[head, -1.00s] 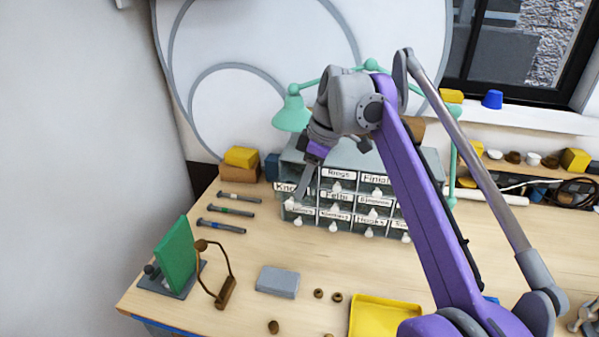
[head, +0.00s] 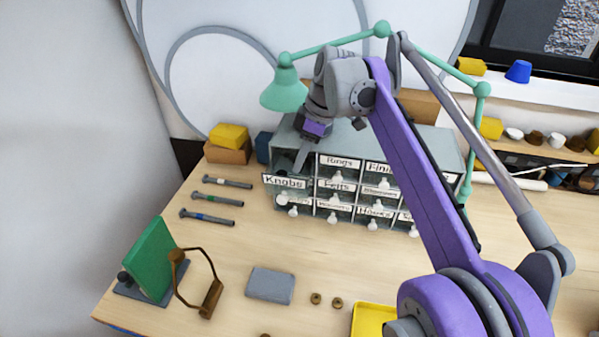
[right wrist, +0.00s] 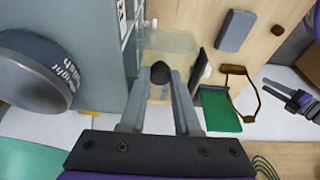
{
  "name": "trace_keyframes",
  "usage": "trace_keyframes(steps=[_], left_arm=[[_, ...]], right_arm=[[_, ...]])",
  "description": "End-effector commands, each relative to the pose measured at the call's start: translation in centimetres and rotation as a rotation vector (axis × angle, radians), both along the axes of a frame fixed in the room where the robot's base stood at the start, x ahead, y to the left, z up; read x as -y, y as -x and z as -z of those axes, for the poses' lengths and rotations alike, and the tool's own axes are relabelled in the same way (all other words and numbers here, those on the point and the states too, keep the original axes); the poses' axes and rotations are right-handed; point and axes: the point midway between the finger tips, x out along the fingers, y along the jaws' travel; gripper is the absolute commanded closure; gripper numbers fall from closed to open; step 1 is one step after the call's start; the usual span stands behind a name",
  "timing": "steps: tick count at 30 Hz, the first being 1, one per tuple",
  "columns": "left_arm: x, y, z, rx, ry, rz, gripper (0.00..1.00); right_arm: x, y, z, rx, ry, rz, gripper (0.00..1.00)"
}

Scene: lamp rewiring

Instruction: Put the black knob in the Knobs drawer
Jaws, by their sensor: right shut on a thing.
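The Knobs drawer (head: 284,182) stands pulled out at the left end of the grey drawer cabinet (head: 430,140). Its open inside (right wrist: 172,42) shows in the right wrist view. The black knob (right wrist: 160,73) is held between the fingertips of my right gripper (right wrist: 160,84). In the head view my right gripper (head: 301,163) points down just behind the drawer's label, over its opening. I cannot tell how deep it reaches, and the knob is hidden there. My left gripper (right wrist: 290,98) shows small at the right of the right wrist view, away from the drawer.
A mint lamp (head: 285,92) arches over the cabinet. Several tools (head: 210,198) lie left of it. A green panel (head: 148,258), a brown-handled tool (head: 211,298) and a grey block (head: 270,285) stand or lie in front. Bare tabletop lies between the block and drawers.

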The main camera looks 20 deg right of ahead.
Motion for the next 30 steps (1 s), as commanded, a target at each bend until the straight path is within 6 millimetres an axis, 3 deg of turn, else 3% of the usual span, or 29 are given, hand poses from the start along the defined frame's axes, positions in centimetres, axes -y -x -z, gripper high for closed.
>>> trace_keyframes(steps=[10,22,23,24,30], left_arm=[[0.0,0.2,0.6,-0.004,0.0,0.0,0.5],[0.0,0.3,0.7,-0.005,0.0,0.0,0.5],[0.0,0.3,0.7,-0.005,0.0,0.0,0.5],[0.0,0.3,0.6,-0.005,0.0,0.0,0.5],[0.0,0.2,0.6,-0.005,0.0,0.0,0.5]], right_arm=[[0.0,0.0,4.0,0.0,0.0,0.0,1.0],[0.0,0.0,4.5,0.001,-0.001,0.0,1.0],[0.0,0.0,4.5,0.001,0.0,0.0,0.66],[0.0,0.0,4.4,0.001,0.0,0.0,0.59],[0.0,0.0,4.4,0.001,0.0,0.0,0.57]])
